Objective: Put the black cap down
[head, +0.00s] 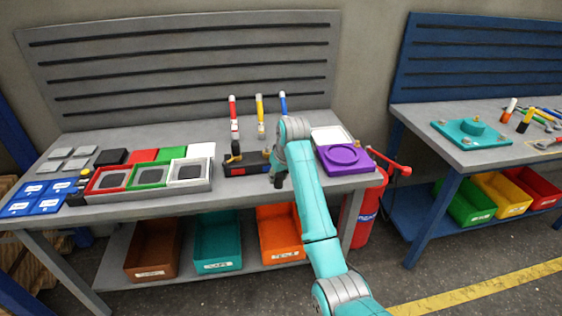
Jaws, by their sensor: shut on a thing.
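My gripper (279,181) is at the end of my teal arm, low over the front of the grey bench, just right of a dark block. It is small and partly hidden by my wrist. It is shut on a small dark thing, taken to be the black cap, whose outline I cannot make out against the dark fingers. I cannot tell whether it touches the bench. A flat black square piece (111,157) lies at the left of the bench, apart from my gripper.
The dark block (245,168) holds small upright parts. A purple part (345,158) and white tray (331,136) lie to the right. Framed red, green and white boxes (149,177) stand left. Red, yellow and blue-topped tools (260,115) stand behind. Bare bench (185,122) lies at the back.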

